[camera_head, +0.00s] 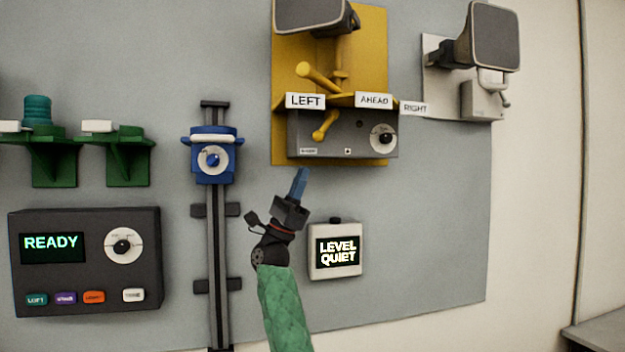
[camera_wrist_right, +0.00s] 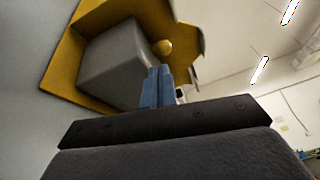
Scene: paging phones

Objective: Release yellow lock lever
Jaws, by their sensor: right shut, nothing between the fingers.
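A short yellow lever (camera_head: 325,125) with a rounded end hangs below the LEFT and AHEAD labels, in front of the grey control box. A thicker yellow handle (camera_head: 316,77) sticks out above those labels. My right gripper (camera_head: 301,176) is shut and empty, its blue fingers pointing up, below the lever in the head view. In the right wrist view the shut fingers (camera_wrist_right: 158,80) point toward a yellow rounded knob (camera_wrist_right: 162,47) beside the grey box (camera_wrist_right: 112,62). I cannot tell whether they touch it. My left gripper is not in view.
The yellow backplate (camera_head: 284,60) carries a speaker horn (camera_head: 315,14). A blue slider (camera_head: 211,160) on a vertical rail stands left. A LEVEL QUIET display (camera_head: 337,252) is right of my forearm. A READY console (camera_head: 85,262) sits lower left.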

